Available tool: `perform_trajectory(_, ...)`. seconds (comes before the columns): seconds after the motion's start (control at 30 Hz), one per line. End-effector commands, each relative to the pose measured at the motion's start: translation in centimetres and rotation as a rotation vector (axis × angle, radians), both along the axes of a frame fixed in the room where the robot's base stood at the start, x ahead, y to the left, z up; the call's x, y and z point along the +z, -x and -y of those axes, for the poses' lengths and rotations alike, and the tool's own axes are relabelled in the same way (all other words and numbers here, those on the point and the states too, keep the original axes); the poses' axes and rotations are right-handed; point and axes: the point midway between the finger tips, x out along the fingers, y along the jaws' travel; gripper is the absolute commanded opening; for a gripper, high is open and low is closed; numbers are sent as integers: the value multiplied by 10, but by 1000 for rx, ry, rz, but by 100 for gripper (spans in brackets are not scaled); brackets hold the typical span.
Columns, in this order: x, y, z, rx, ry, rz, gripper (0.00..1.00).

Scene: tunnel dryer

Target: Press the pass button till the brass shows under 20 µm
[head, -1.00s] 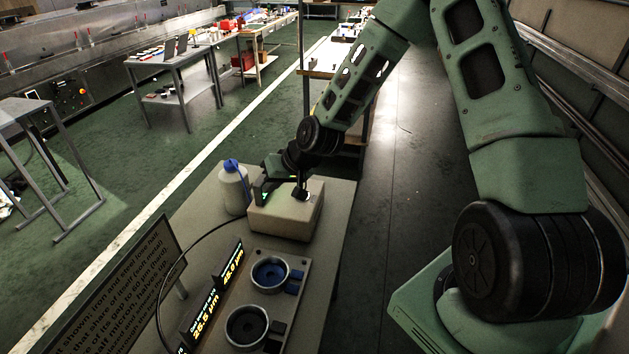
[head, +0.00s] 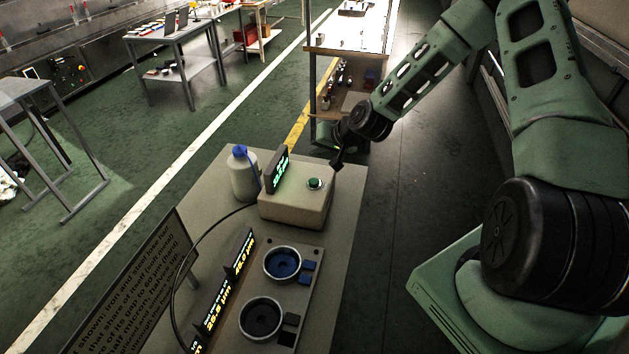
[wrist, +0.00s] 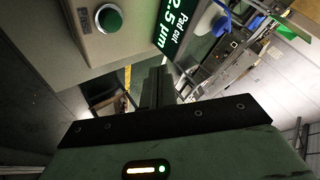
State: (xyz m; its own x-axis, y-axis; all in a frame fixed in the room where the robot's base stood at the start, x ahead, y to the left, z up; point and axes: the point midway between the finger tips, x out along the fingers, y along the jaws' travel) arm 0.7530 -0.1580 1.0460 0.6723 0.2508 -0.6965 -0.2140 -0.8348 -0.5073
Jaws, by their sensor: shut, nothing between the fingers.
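The green round button (head: 315,183) sits on top of a beige box (head: 300,207) on the bench; it also shows in the wrist view (wrist: 109,19). My gripper (head: 338,163) is shut and empty, at the box's far right corner, apart from the button. Its fingers (wrist: 158,88) show in the wrist view. A small display (head: 278,170) stands on the box; in the wrist view it reads "Pad cut" and a partly cropped value ending "2.5 µm". Two displays, near (head: 216,305) and far (head: 240,253), show yellow µm values beside the cups; the near seems about 25.5, the far is unclear.
A cup with blue inside (head: 282,264) and a dark cup (head: 261,318) stand on a plate. A white bottle with blue cap (head: 243,178) stands left of the box. A text sign (head: 135,285) is at the bench's left. A shelf bench (head: 345,95) stands beyond.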

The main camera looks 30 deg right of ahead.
Motion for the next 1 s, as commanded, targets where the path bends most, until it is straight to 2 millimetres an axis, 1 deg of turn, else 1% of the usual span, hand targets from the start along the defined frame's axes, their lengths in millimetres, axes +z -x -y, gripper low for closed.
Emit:
perform_trajectory(0.27,-25,0,0,-1,-1,-1,0)
perform_trajectory(0.6,-73,0,0,1,0,-1,0)
perform_trajectory(0.7,-82,0,0,-1,0,-1,0)
perform_trajectory(0.83,-87,0,0,-1,1,0,0)
perform_trajectory(1.0,-87,0,0,0,0,0,0)
